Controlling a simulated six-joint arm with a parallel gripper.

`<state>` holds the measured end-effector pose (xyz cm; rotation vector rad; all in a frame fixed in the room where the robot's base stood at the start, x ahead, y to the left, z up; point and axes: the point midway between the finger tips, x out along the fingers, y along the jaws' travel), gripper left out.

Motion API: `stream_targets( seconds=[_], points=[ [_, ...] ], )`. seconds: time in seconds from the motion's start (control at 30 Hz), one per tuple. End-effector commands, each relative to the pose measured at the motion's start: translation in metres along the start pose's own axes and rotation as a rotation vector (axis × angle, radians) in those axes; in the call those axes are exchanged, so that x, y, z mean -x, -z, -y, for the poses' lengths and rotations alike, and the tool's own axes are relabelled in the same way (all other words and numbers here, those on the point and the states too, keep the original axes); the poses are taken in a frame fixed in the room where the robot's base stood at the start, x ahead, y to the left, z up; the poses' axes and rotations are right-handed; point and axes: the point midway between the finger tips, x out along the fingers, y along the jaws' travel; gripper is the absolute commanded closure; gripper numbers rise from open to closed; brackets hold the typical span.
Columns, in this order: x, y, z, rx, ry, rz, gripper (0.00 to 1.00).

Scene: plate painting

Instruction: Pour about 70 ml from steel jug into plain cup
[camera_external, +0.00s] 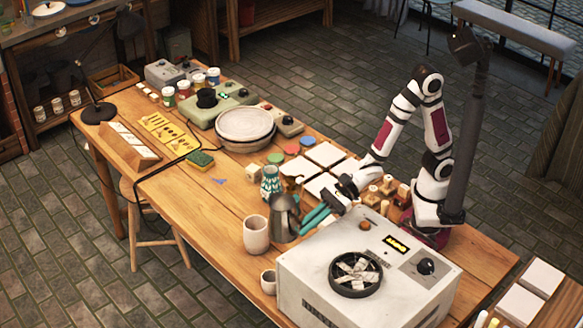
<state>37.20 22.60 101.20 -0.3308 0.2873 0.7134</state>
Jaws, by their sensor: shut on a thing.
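The steel jug (283,221) is dark grey and looks upright near the front middle of the table. My gripper (308,219) comes from the right, its teal fingers shut on the jug at its handle side. The exact grip is too small to see, and I cannot tell whether the jug's base touches the table. A plain off-white cup (256,235) stands upright just left of the jug, close to it. The liquid inside the jug and the cups' contents cannot be made out.
A teal patterned vessel (271,182) stands behind the jug. A large white machine (365,270) with a round fan fills the front right. The table left of the cup is mostly clear.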

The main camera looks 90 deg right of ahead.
Motion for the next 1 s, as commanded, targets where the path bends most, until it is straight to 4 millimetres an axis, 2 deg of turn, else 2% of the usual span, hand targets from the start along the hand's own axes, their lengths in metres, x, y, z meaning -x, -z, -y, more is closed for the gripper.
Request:
stream_targets(
  seconds=[0.43,1.0],
  points=[
    [-0.003,0.012,0.014,-0.159,-0.061,0.018,1.00],
    [-0.020,0.064,0.038,-0.457,-0.174,0.046,1.00]
  ],
)
